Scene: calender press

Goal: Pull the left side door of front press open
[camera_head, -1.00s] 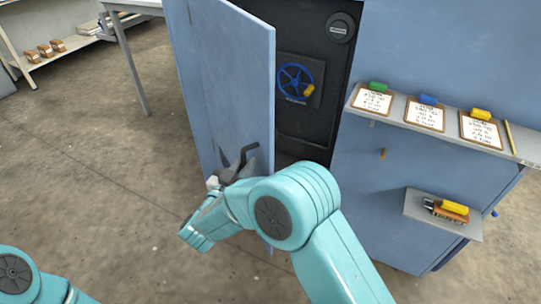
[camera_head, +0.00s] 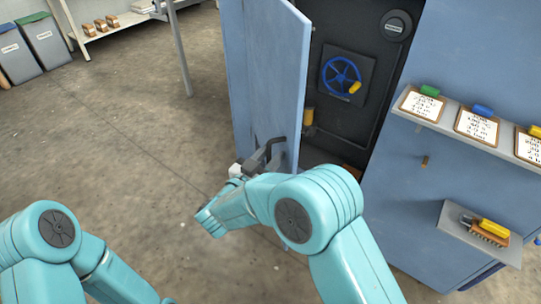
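The blue side door (camera_head: 262,75) of the press (camera_head: 462,45) stands swung open to the left of the dark opening. My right gripper (camera_head: 268,154) is at the lower part of the door, close to its free edge and in front of its outer face. Dark finger-like parts show there, but I cannot tell them apart from a handle, nor whether they are closed on anything. My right arm hides the door's bottom corner. My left arm shows at the lower left, and its gripper is out of the picture.
Inside the opening is a blue handwheel (camera_head: 341,75) with a yellow knob. A shelf (camera_head: 461,130) with clipboards and a lower shelf (camera_head: 462,232) with a brush stick out at right. Bins (camera_head: 43,40) and a rack (camera_head: 118,27) stand far left.

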